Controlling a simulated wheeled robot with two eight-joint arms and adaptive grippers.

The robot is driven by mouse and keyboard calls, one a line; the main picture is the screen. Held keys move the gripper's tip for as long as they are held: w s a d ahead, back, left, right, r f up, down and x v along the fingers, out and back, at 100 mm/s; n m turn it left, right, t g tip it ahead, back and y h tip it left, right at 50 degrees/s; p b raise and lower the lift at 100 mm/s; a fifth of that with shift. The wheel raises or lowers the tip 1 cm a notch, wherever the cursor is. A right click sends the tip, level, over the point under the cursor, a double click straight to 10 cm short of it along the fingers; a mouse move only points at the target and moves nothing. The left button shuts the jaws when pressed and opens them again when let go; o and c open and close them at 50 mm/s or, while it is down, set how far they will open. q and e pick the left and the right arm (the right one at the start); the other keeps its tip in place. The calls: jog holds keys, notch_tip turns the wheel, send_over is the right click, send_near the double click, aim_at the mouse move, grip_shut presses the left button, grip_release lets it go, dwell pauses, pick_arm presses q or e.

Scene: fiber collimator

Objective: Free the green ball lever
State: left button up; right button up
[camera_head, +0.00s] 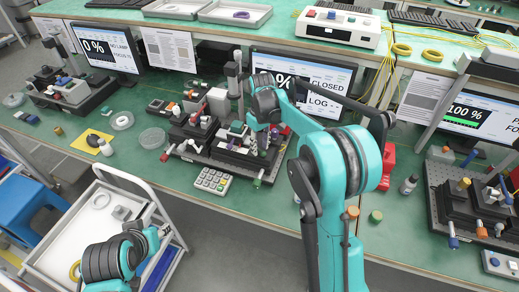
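A small lever with a green end (258,182) sticks out at the front right of the black optical stage (225,152) on the middle bench. My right arm reaches over this stage from the right. My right gripper (256,138) points down among the stage's parts, above and behind the green end and apparently apart from it. Its fingers are small and partly hidden by the wrist and the parts, so I cannot tell whether they are open or shut. My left gripper (160,231) is low at the left, over the white cart, far from the stage; its fingers are too small to read.
A red-ended lever (165,156) sits at the stage's left. A keypad (212,181) lies in front. A monitor (308,78) reading CLOSED stands behind. Another stage (437,205) is on the right. The white cart (88,262) stands before the bench.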

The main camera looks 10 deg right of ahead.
jog(key=shift+f, duration=0.45)
grip_shut()
